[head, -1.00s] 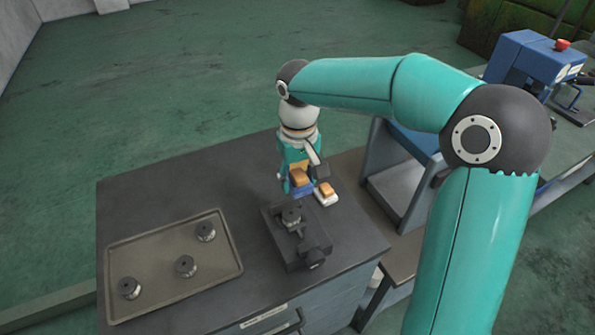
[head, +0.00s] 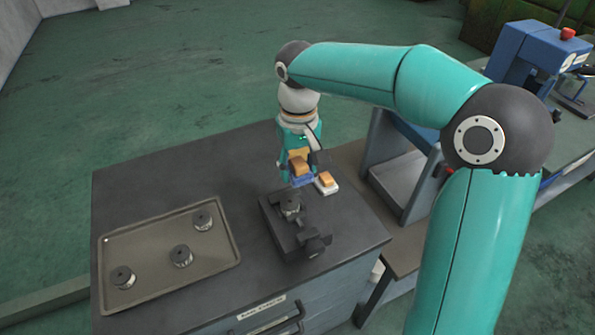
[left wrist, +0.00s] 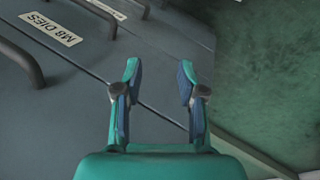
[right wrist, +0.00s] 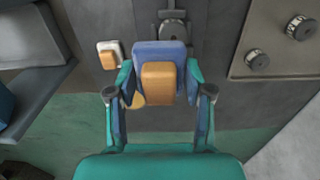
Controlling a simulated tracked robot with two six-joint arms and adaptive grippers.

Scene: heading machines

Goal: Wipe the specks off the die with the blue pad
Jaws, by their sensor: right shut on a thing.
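In the right wrist view the pad (right wrist: 160,50) sits between the fingertips. The round grey die (head: 290,207) is in a dark fixture (head: 310,243) on the cabinet top. In the right wrist view the die (right wrist: 173,29) shows just beyond the pad. I cannot make out specks on it. My left gripper (left wrist: 158,68) is open and empty beside the cabinet drawers.
A white pad with an orange grip (head: 326,183) lies right of the fixture. A tray (head: 150,265) with 3 similar dies stands at the left. A blue-grey stand (head: 395,175) is at the right. The cabinet top behind the tray is clear. A drawer label (left wrist: 50,29) reads "M8 DIES".

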